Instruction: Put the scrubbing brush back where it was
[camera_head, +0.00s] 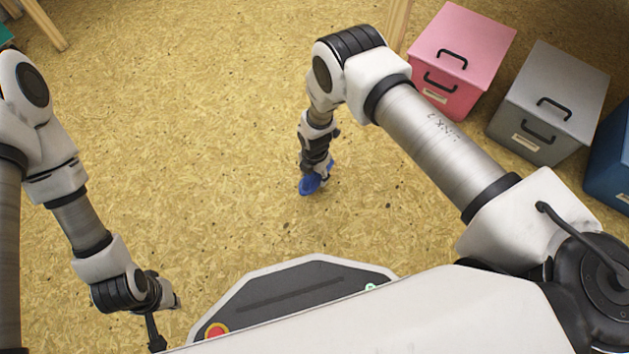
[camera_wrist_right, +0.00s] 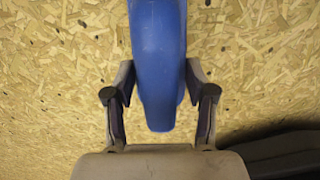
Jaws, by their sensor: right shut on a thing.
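The blue scrubbing brush (camera_head: 310,184) is held in my right gripper (camera_head: 318,172), low over the tan floor near the middle of the head view. In the right wrist view the smooth blue brush body (camera_wrist_right: 158,50) sits between the two fingers of my right gripper (camera_wrist_right: 160,80), which is shut on it. Its far end runs out of the top of that view, and its bristles cannot be made out. My left gripper (camera_head: 163,312) is at the lower left, beside my base, with nothing visible in it. Its finger opening is too small to judge.
A pink box (camera_head: 470,32), a grey box (camera_head: 570,85) and a dark blue box (camera_head: 610,165), partly cut off, stand at the upper right. The pink and grey boxes have black handles. Wooden legs (camera_head: 45,25) show at the top left. The floor (camera_head: 200,130) between is clear.

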